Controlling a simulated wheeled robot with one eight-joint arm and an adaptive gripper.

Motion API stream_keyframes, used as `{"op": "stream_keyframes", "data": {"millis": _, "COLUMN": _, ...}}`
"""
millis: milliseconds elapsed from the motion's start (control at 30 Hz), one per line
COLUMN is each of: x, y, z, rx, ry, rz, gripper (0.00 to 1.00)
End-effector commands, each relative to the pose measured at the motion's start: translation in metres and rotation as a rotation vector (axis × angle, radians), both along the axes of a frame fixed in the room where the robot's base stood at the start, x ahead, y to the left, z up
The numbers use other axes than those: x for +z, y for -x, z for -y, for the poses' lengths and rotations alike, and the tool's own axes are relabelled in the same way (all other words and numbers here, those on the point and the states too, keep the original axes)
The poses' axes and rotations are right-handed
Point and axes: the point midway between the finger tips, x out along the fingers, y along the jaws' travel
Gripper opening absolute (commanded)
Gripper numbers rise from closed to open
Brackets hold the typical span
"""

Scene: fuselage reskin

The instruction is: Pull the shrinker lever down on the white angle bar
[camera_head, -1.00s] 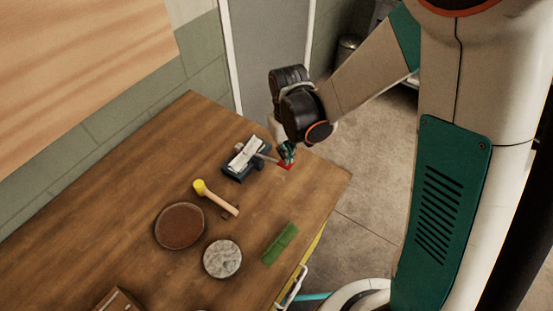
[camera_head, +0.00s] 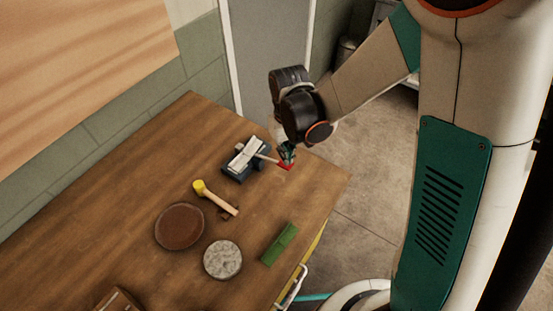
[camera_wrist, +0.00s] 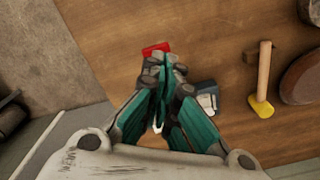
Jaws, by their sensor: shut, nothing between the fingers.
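The shrinker (camera_head: 240,165) is a dark blue block on the wooden table, and it shows partly in the wrist view (camera_wrist: 208,92) behind my fingers. The white angle bar (camera_head: 245,153) lies across its top. The shrinker lever (camera_head: 268,158) runs out to the right from the shrinker and ends in a red grip (camera_head: 286,166). The red grip also shows in the wrist view (camera_wrist: 157,48), just beyond my fingertips. My gripper (camera_head: 287,156) is shut and empty, right above the red grip. I cannot tell whether its fingertips (camera_wrist: 165,62) touch the grip.
A yellow-headed mallet (camera_head: 215,197), a brown round pad (camera_head: 180,226), a grey disc (camera_head: 222,259) and a green block (camera_head: 279,244) lie on the near part of the table (camera_head: 110,220). The table's right edge is close to the lever. A wall stands behind.

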Motion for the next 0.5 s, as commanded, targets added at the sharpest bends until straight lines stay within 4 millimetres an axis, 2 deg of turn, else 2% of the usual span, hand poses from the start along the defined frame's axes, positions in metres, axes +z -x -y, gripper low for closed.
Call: {"op": "stream_keyframes", "data": {"millis": 500, "x": -0.022, "y": 0.0, "z": 0.0, "rx": 0.0, "ry": 0.0, "rz": 0.0, "gripper": 0.0}}
